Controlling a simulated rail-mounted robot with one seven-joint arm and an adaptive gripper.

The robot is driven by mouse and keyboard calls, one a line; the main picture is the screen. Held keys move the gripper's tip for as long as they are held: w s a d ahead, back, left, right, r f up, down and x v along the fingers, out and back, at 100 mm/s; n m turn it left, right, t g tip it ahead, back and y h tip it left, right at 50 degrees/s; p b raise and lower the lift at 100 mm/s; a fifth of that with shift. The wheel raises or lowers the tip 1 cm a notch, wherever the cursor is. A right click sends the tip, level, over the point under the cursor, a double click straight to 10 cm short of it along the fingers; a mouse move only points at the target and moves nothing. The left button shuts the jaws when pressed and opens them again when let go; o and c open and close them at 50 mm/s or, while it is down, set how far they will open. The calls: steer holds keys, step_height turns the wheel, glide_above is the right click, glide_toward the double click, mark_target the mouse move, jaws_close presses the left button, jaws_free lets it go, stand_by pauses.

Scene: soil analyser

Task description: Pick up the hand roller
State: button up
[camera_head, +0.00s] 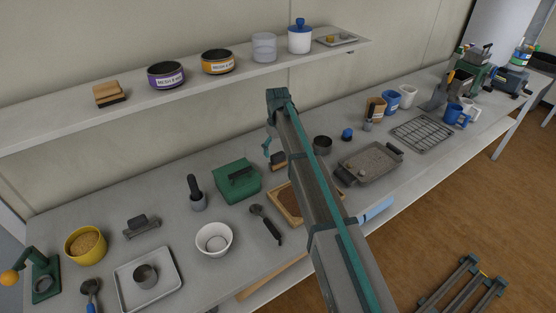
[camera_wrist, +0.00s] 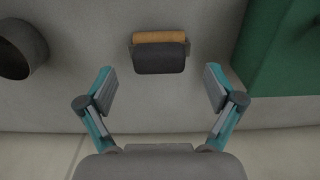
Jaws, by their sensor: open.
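The hand roller (camera_wrist: 159,60), a dark cylinder in a small frame with a wooden brown bar behind it, lies on the grey bench in the wrist view. In the head view the roller (camera_head: 278,161) shows beside my arm, partly hidden. My gripper (camera_wrist: 160,85) is open and empty, its teal and grey fingers spread wider than the roller. The roller lies between and beyond the fingertips in the picture, apart from both. In the head view a teal finger (camera_head: 267,147) shows above the bench near the roller; the rest is mostly hidden by my arm.
A green box (camera_wrist: 285,50) stands right of the roller in the wrist view; the box (camera_head: 237,180) is left of it in the head view. A dark metal cup (camera_wrist: 20,48) stands on the other side. A shelf (camera_head: 200,82) runs above the bench.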

mark_target(278, 154)
steer(key=shift+f+p, duration=0.5)
steer(key=shift+f, duration=1.15)
steer(key=c, duration=1.6)
steer(key=shift+r, duration=0.15)
steer(key=shift+c, duration=0.2)
steer(key=shift+r+b, duration=0.45)
steer(key=shift+b, duration=0.1)
steer(key=s+d+r+b, duration=0.5)
steer(key=s+r+b, duration=0.1)
steer(key=s+r, duration=0.6)
steer(key=shift+s, duration=0.55)
